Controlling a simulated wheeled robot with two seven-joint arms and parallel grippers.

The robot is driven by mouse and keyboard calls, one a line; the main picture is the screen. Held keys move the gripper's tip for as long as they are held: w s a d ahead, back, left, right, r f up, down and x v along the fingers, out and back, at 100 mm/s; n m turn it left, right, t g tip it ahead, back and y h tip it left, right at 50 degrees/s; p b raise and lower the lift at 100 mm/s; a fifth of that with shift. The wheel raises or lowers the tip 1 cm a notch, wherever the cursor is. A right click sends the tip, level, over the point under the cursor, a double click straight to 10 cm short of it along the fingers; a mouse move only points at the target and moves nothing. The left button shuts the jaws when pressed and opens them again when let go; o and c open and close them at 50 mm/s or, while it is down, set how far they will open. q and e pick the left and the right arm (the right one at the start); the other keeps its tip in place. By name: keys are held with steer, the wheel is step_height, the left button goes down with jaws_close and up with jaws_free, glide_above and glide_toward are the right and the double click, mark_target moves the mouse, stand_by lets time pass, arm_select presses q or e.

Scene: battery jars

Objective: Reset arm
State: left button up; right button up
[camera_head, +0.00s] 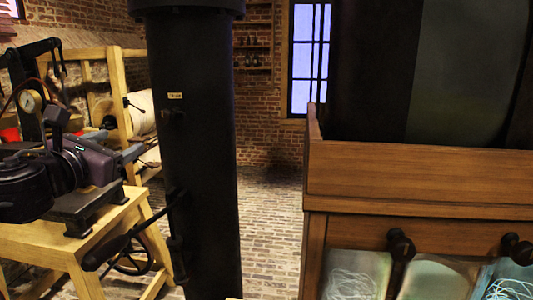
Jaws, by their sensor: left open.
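My left arm comes in from the left edge, and its dark left gripper (118,146) points to the right above a wooden stand. The gripper is open and I see nothing held between its fingers. It is well apart from the wooden cabinet at the right. My right gripper is not in view. Glass jars (350,283) with pale stringy contents show low in the cabinet, partly cut off by the bottom edge.
A thick black column (192,130) with a lever stands in the middle. The wooden stand (45,248) is at the left. The wooden cabinet (400,178) fills the right, with large dark panels above it. Bare brick floor (270,220) shows between column and cabinet.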

arm_select(q)
steer(key=d+f+n+g+y, duration=0.1)
steer(key=d+f+n, duration=0.4)
steer(key=f, duration=0.4)
steer(key=d+f+n+g, duration=0.1)
steer(key=d+f+n, duration=0.1)
steer(key=f+n, duration=0.6)
steer(key=s+d+f+n+g+y, duration=0.1)
steer(key=s+f+n+g, duration=0.1)
steer(key=s+f+n, duration=0.35)
steer(key=s+d+f+n+g+y, duration=0.1)
steer(key=s+f+n+g, duration=0.1)
steer(key=f+n, duration=0.55)
steer(key=s+f+n+g, duration=0.8)
steer(key=s+f+n, duration=0.65)
steer(key=s, duration=0.45)
step_height(320, 180, down, 28)
steer(key=m+g, duration=0.1)
steer(key=m, duration=0.1)
steer(key=s+a+f+g, duration=0.1)
steer(key=s+a+f, duration=0.2)
steer(key=s+f, duration=1.7)
steer(key=shift+s+f+g, duration=0.3)
steer(key=shift+s+g, duration=0.1)
steer(key=shift+s, duration=0.3)
